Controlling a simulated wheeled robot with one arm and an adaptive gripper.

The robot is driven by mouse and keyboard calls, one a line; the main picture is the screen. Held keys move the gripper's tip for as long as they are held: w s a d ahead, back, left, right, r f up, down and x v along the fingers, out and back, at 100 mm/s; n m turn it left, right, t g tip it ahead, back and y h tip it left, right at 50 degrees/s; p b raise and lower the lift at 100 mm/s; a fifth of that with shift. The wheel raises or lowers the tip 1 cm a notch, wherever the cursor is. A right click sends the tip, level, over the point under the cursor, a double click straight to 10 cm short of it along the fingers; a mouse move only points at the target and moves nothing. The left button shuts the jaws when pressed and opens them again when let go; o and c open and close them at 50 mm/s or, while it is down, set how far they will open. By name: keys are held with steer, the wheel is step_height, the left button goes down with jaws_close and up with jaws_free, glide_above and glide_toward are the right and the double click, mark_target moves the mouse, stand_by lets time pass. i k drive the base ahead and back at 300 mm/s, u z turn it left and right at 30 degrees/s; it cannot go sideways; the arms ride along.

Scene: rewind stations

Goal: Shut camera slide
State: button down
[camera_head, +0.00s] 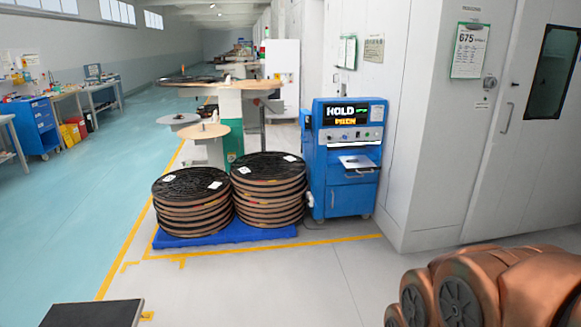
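A blue cabinet (344,190) stands right of centre against the grey wall, with a lit display (346,114) reading "HOLD" on its upper front. A pale plate (357,162) sticks out from its front below the display, under a bright slot. This may be the camera slide, but I cannot tell for certain or see how far out it is. My gripper is not in view.
Two stacks of dark reels (192,202) (268,192) stand on a blue pallet (225,236) left of the cabinet. Yellow lines mark the floor around them. A grey door (537,150) is at right.

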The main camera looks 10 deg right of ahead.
mark_target(361, 163)
steer(key=z, duration=0.35)
steer(key=i, duration=4.75)
steer(key=u, duration=0.05)
